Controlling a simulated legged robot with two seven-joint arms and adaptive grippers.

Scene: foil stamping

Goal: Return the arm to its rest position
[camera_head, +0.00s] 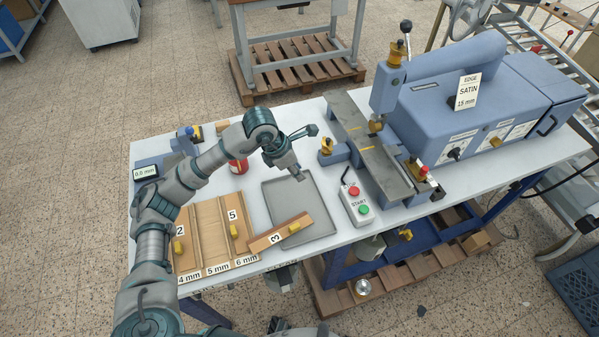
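My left arm rises from the bottom left, bends above the table, and reaches over the grey tray (275,195). My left gripper (300,175) points down and to the right above the tray's back part. It is small here, and I cannot tell whether its fingers are apart. No held object shows at its tip. A wooden block marked 3 (268,239), with a yellow knob, lies slantwise across the tray's front left edge, apart from the gripper. My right gripper is not in view.
A wooden rack (210,222) holds blocks 2 and 5 left of the tray. A red can (238,166) stands behind my arm. A START button box (357,205) is right of the tray, beside the blue stamping machine (440,120). White tabletop around the tray is partly clear.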

